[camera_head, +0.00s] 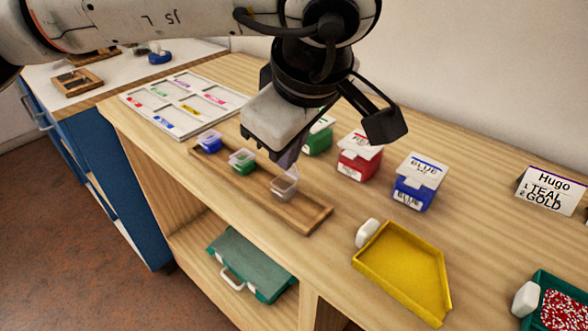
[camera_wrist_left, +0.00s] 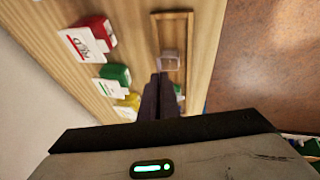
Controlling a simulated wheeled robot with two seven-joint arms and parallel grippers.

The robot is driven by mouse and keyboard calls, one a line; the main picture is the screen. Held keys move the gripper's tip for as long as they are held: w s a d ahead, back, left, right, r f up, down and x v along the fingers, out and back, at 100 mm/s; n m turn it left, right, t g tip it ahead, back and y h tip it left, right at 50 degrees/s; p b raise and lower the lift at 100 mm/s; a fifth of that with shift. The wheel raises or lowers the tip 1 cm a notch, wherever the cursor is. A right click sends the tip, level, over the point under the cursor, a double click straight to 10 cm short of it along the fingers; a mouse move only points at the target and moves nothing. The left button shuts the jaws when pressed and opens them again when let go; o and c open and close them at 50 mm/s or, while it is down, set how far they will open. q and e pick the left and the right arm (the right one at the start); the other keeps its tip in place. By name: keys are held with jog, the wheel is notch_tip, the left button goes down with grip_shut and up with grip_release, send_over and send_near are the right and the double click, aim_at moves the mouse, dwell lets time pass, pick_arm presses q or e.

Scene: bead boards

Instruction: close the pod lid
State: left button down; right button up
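A small clear pod (camera_head: 284,187) stands at the right part of a wooden tray (camera_head: 312,217). Its clear lid seems to stand raised at the back, partly behind the fingertips. A green pod (camera_head: 243,163) and a blue pod (camera_head: 210,142) stand further left in the tray. My left gripper (camera_head: 286,160) points down just above the clear pod. In the left wrist view its two dark fingers (camera_wrist_left: 160,90) lie together with nothing visible between them, and their tips are close to the clear pod (camera_wrist_left: 168,61). Whether they touch the lid cannot be told.
Green (camera_head: 318,138), red (camera_head: 358,160) and blue (camera_head: 416,187) boxes stand behind the tray. A yellow tray (camera_head: 405,270), a teal tray (camera_head: 540,285) of beads and a name card (camera_head: 548,190) are to the right. A white sorting board (camera_head: 183,103) lies left.

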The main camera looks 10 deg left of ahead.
pick_arm(q)
jog(key=b, duration=0.1)
jog(key=f+t+b, duration=0.1)
jog(key=b, duration=0.1)
jog(key=shift+s+a+f+h, duration=0.1)
jog(key=shift+s+a+h, duration=0.15)
jog(key=shift+h, duration=0.15)
jog(key=b, duration=0.1)
jog(key=t+b, duration=0.1)
jog(key=b, duration=0.1)
jog(key=shift+s+a, duration=0.15)
jog(key=shift+s, duration=0.1)
jog(key=shift+s+r+n+t+h+b, duration=0.2)
jog(key=shift+n+t+h+b, duration=0.1)
jog(key=shift+h+b, duration=0.15)
pick_arm(e)
jog(key=shift+m+t, duration=0.3)
jog(key=f, duration=0.4)
jog(key=shift+s+a+f, duration=0.1)
jog(key=shift+s+a, duration=0.1)
pick_arm(q)
jog(key=shift+r, duration=0.1)
jog(key=c, duration=2.5)
grip_release()
jog(key=o, duration=0.5)
